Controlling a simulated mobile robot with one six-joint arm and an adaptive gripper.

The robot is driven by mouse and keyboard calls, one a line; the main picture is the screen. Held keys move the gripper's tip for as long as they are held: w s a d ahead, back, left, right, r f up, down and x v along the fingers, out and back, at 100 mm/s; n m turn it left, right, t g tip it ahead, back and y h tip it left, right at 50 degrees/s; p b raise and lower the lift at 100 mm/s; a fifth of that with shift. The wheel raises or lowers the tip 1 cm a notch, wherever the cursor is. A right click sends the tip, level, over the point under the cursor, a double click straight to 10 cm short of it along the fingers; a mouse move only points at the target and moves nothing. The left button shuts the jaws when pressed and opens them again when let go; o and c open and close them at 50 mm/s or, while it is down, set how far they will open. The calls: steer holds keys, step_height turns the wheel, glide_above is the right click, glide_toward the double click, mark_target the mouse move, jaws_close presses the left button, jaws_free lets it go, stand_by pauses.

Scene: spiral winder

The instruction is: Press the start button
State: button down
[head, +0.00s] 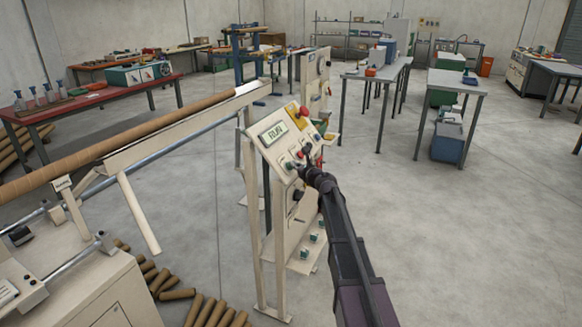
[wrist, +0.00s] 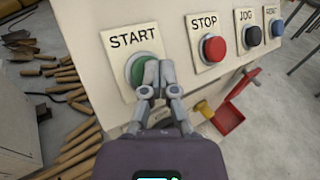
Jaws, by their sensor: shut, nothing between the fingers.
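The green start button (wrist: 138,68) sits under the START label (wrist: 132,38) on the cream control panel (head: 269,154). My gripper (wrist: 151,66) is shut and empty, with its fingertips over the right part of the button in the wrist view. They look to be touching it or very close; how far it is pushed in cannot be told. In the head view my gripper (head: 305,168) is at the panel's lower right and hides part of the buttons. The panel display (head: 275,133) reads RUN.
To the right of the start button are a red STOP button (wrist: 214,48), a dark blue JOG button (wrist: 253,35) and another dark button (wrist: 277,28). A red tray (wrist: 228,118) juts out below. Brown tubes (head: 208,312) lie on the floor at left.

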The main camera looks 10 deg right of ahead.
steer(key=shift+r, duration=0.1)
stand_by(0.6)
steer(key=shift+s+d+r+p, duration=0.35)
steer(key=shift+d+p, duration=0.15)
steer(key=shift+p, duration=0.05)
steer(key=shift+r, duration=0.1)
steer(key=s+d+r+p, duration=0.2)
steer(key=d+r+p, duration=0.1)
stand_by(0.8)
stand_by(0.5)
